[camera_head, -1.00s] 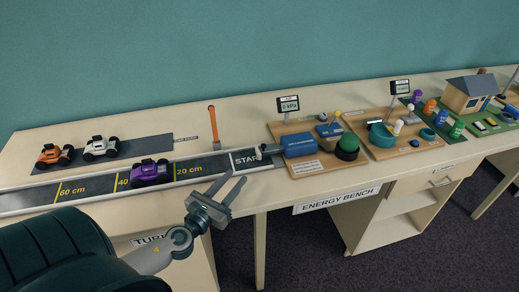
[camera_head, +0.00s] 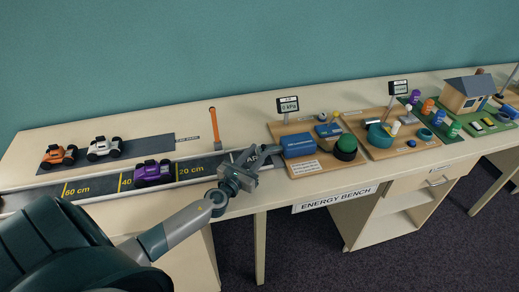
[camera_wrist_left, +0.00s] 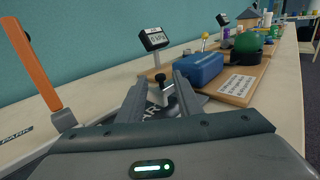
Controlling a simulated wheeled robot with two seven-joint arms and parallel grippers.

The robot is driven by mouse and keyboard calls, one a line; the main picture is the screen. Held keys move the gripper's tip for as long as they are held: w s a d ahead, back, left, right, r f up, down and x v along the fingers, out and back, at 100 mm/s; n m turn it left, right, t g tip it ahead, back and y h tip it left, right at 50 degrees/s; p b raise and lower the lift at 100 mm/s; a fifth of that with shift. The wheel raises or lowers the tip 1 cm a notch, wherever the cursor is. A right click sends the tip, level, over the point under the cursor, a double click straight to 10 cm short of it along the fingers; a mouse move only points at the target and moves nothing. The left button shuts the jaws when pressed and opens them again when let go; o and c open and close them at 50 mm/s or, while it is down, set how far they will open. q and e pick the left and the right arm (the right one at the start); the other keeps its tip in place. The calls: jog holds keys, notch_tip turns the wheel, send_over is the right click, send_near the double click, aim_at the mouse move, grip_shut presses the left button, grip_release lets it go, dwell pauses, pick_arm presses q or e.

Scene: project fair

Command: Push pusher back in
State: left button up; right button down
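In the left wrist view the pusher shows between and just beyond my two finger tips. My left gripper (camera_head: 264,154) is over the start area of the track, its fingers apart and pointing at the pusher. I cannot tell whether a finger touches it. In the head view the gripper largely hides the pusher. My right gripper is not in view.
A purple car (camera_head: 152,173) stands on the dark track (camera_head: 100,186) between the distance lines. Orange (camera_head: 58,156) and white (camera_head: 103,148) cars sit on a mat behind. An orange post (camera_head: 213,125) rises behind the track. A gauge (camera_head: 288,105) stands behind the cylinder.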

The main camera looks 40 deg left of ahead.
pick_arm(q)
jog(key=shift+w, duration=0.9)
grip_shut()
jog(key=shift+w+d+p, duration=0.35)
jog(key=shift+w+d, duration=1.2)
jog(key=shift+w, duration=0.25)
grip_release()
